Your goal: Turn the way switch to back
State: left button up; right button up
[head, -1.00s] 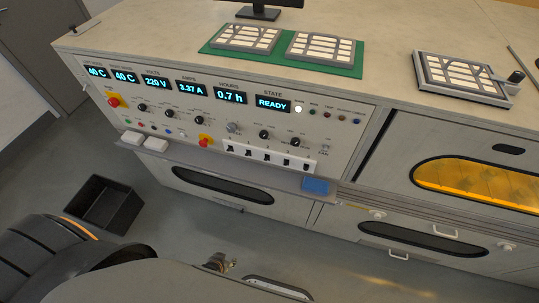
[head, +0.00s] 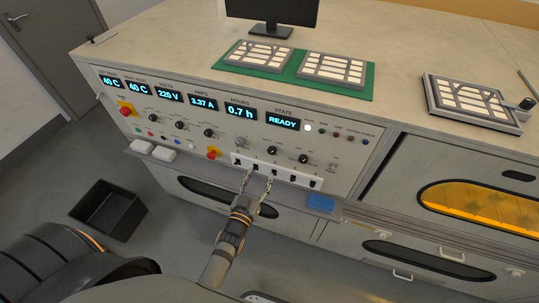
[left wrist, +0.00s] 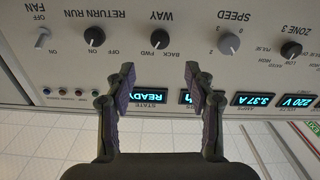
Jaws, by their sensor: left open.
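The way switch is a black round knob (left wrist: 160,39) under the WAY label, upside down in the left wrist view. Its labels read FWD and BACK; I cannot tell surely which one its pointer marks. In the head view it is a small dark knob (head: 272,150) on the sloping panel (head: 225,150). My left gripper (head: 257,184) is open and empty, in front of the panel's lower edge, below the knob in the picture. In the left wrist view its fingertips (left wrist: 160,78) stand apart, with the knob beyond the gap between them. My right gripper is out of view.
Beside the way knob are the return run knob (left wrist: 94,36) and the speed knob (left wrist: 229,43). The state display (head: 283,124) reads READY. A blue block (head: 321,203) sits on the ledge.

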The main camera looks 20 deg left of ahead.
aim_at(271, 152)
pick_arm(q)
jog(key=w, duration=1)
jog(key=shift+w+d+p, duration=0.15)
jog(key=shift+p, duration=0.2)
jog(key=shift+f, duration=0.1)
grip_shut()
